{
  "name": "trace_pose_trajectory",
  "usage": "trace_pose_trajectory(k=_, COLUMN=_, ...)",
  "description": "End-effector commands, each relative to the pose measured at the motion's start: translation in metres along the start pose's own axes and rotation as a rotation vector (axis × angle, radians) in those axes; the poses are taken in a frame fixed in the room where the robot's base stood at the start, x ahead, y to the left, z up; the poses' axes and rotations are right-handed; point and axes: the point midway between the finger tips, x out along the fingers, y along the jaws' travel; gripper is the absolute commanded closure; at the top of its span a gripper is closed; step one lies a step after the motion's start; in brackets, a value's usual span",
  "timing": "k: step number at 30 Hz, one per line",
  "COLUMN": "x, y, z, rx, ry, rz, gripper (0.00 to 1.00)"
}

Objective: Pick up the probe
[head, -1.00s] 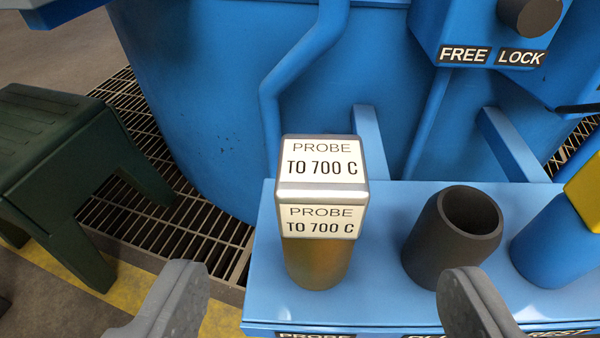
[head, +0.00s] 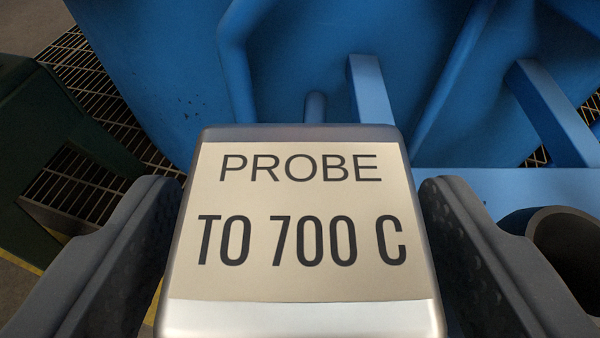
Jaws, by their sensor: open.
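The probe (head: 300,225) fills the middle of the head view, close to the camera. Its silver block head carries a cream label reading "PROBE TO 700 C". My gripper (head: 300,235) is open, with one dark grey finger on each side of the probe's head. The left finger is very near the block's left side and the right finger very near its right side. I cannot tell whether either finger touches. The lower part of the probe and its seat are hidden beneath its head.
A dark hollow cup (head: 570,250) stands close to the right finger on a blue shelf (head: 500,185). The blue furnace wall (head: 160,60) with slanting blue struts (head: 555,110) rises behind. A dark green stool (head: 30,150) stands at left over floor grating (head: 90,190).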

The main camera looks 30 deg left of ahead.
Motion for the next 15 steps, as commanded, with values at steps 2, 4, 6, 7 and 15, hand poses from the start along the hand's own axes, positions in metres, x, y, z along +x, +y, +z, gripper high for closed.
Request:
trace_pose_trajectory(k=2, x=0.0049, y=0.0, z=-0.0002, rx=-0.002, ry=0.001, rz=0.0, gripper=0.33)
trace_pose_trajectory(k=4, x=0.006, y=0.0004, z=-0.0007, rx=-0.001, ry=0.001, rz=0.001, gripper=0.33)
trace_pose_trajectory(k=6, x=0.006, y=0.0004, z=-0.0008, rx=-0.001, ry=0.0, rz=0.001, gripper=0.33)
trace_pose_trajectory(k=7, x=0.0059, y=0.0004, z=-0.001, rx=-0.001, ry=0.0, rz=0.001, gripper=0.33)
trace_pose_trajectory(k=15, x=0.0057, y=0.0001, z=-0.0007, rx=-0.001, ry=0.0, rz=0.0, gripper=0.8)
